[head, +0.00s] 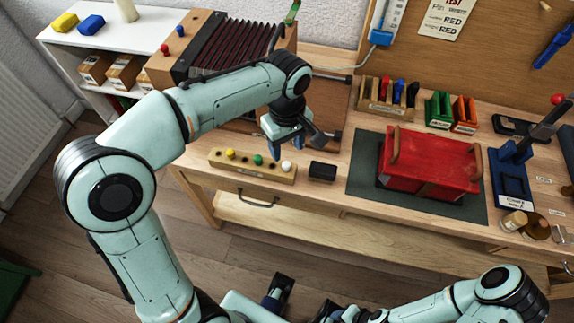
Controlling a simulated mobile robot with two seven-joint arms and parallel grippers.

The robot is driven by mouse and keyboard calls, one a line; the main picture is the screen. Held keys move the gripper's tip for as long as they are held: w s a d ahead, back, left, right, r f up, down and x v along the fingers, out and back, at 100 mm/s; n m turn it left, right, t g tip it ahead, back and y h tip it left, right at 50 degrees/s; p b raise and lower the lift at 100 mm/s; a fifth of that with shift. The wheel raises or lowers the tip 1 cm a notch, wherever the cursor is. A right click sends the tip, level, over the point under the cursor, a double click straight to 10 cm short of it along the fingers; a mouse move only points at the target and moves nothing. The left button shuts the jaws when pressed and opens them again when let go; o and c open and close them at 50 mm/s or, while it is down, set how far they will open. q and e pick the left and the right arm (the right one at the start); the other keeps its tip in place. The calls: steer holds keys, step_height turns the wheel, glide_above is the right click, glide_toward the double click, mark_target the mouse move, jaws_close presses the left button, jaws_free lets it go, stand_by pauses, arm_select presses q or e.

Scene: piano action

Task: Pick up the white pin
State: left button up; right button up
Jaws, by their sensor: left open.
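The white pin (286,166) stands at the right end of a pale wooden block (250,172) near the front edge of the workbench. A yellow pin (230,154) and a green pin (258,160) stand in the same block to its left. My left gripper (288,150) is open just above and behind the white pin, pointing down, with nothing seen between its fingers. I cannot tell whether it touches the pin. My right arm lies low at the bottom of the view, and dark parts that look like its gripper (279,293) show there; its jaw state is unclear.
A black block (323,171) sits just right of the pin block. A red box (428,160) stands on a dark mat (362,178) further right. A bellows unit (228,55) stands behind my left arm. Small bins (438,110) line the back.

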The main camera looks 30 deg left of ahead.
mark_target(286, 164)
arm_select(q)
step_height(286, 164, down, 8)
steer(key=shift+a+r+b, duration=0.15)
steer(key=shift+b, duration=0.4)
jaws_close()
